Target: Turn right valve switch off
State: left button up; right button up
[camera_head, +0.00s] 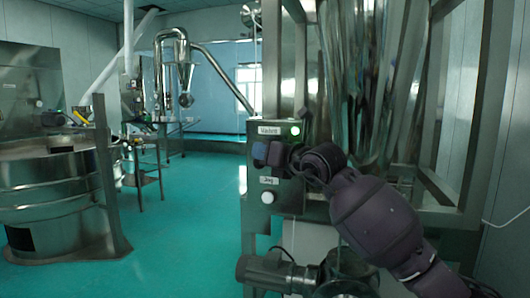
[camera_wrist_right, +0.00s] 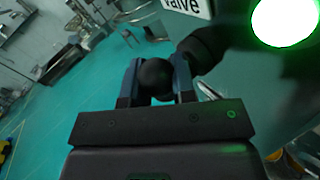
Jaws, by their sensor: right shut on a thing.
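The valve switch shows in the right wrist view as a black lever with a round ball end (camera_wrist_right: 155,77). A white label reading "valve" (camera_wrist_right: 187,6) is above it. My right gripper (camera_wrist_right: 157,80) is shut on the ball, with one blue finger on each side. In the head view my right gripper (camera_head: 262,154) is at the front of the steel control panel (camera_head: 287,196), just below the upper label, and hides the switch. A green light (camera_head: 295,131) is lit on the panel; it also glows in the wrist view (camera_wrist_right: 285,20). My left gripper is out of view.
A second label (camera_head: 268,181) and a white round button (camera_head: 267,197) are lower on the panel. A motor (camera_head: 265,270) sits beneath it. A steel frame (camera_head: 488,120) stands at the right. A round sieve machine (camera_head: 55,195) stands at the left, with clear green floor (camera_head: 190,215) between.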

jog(key=shift+r+n+g+h+p, duration=0.2)
jog(key=shift+n+g+h+p, duration=0.2)
jog(key=shift+p, duration=0.1)
jog(key=shift+a+n+g+h+p, duration=0.1)
jog(key=shift+n+g+h+p, duration=0.2)
jog(key=shift+g+h, duration=0.15)
jog(key=g+h, duration=0.1)
jog(key=h, duration=0.1)
jog(key=n+g+h, duration=0.1)
jog(key=shift+w+a+n+h, duration=0.1)
jog(key=shift+a+n+h, duration=0.05)
jog(key=shift+n+h, duration=0.2)
jog(key=g+h, duration=0.1)
jog(key=n+g+h+p, duration=0.1)
jog(key=h, duration=0.1)
jog(key=shift+a+f, duration=0.15)
jog(key=shift+f, duration=0.05)
jog(key=shift+h, duration=0.3)
jog(key=o, duration=0.9)
